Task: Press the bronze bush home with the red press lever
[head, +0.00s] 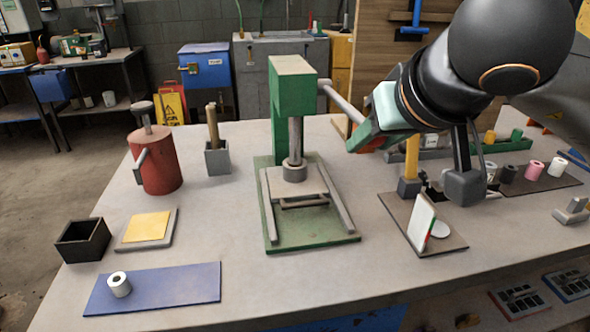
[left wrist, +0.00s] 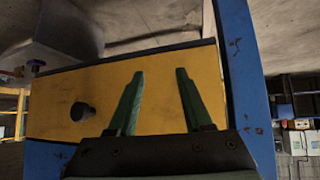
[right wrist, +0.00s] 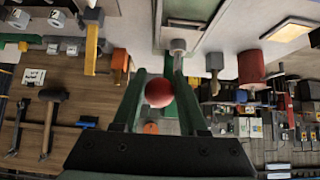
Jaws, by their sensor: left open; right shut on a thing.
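The green press (head: 292,90) stands upright on the bench, its grey ram (head: 295,140) pointing down at a grey round piece (head: 295,173) on the press table. No bronze bush can be made out. The grey press lever (head: 345,104) slants down to the right from the press head to my right gripper (head: 362,138). In the right wrist view the lever's red ball knob (right wrist: 158,93) sits between the fingers of my right gripper (right wrist: 158,80), which is shut on it. My left gripper (left wrist: 158,75) is open and empty, facing a yellow panel.
A red can (head: 160,165) and a grey block (head: 217,158) stand left of the press. A white ring (head: 119,285) sits on the blue mat (head: 185,288). A brown board (head: 440,240) with a white plate lies right, under my right arm. Bare bench lies in front of the press.

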